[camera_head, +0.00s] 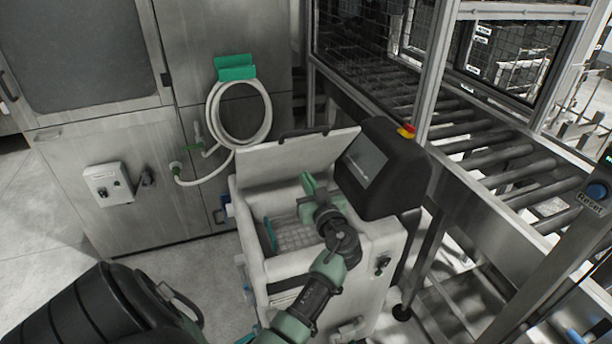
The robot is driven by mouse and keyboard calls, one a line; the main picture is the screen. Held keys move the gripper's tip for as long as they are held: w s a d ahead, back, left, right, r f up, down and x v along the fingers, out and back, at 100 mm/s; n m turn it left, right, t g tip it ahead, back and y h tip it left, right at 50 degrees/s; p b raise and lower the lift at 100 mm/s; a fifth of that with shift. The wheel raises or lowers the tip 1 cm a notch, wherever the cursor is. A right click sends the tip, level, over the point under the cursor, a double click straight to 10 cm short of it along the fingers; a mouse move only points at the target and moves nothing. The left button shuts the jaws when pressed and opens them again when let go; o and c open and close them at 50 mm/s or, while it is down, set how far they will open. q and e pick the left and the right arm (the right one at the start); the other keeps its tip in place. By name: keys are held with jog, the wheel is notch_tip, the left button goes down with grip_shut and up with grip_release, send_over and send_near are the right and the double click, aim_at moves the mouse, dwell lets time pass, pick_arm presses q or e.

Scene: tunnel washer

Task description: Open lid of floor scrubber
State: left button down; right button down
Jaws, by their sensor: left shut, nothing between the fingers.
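The floor scrubber (282,268) stands in the middle of the view, a pale box-shaped machine with a dark control console (383,172) at its right. Its pale lid (285,160) is raised and leans back at the rear, with a dark handle along its top edge. The open top shows a grated basket inside (295,236). My left gripper (310,186) is over the opening, in front of the lid and beside the console. It is shut and empty; whether it touches the lid I cannot tell. My right gripper is not in view.
A roller conveyor (500,160) with a metal frame runs along the right. A coiled white hose (238,112) hangs on the steel cabinet (120,165) behind. A reset button post (596,190) stands at the far right. Free floor shows at the left.

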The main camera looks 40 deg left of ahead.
aim_at(298, 158)
pick_arm(q)
jog(key=shift+w+a, duration=0.1)
jog(key=shift+a, duration=0.1)
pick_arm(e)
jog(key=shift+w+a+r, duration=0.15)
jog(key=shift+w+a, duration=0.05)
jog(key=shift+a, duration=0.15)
pick_arm(q)
jog(key=shift+d+r, duration=0.1)
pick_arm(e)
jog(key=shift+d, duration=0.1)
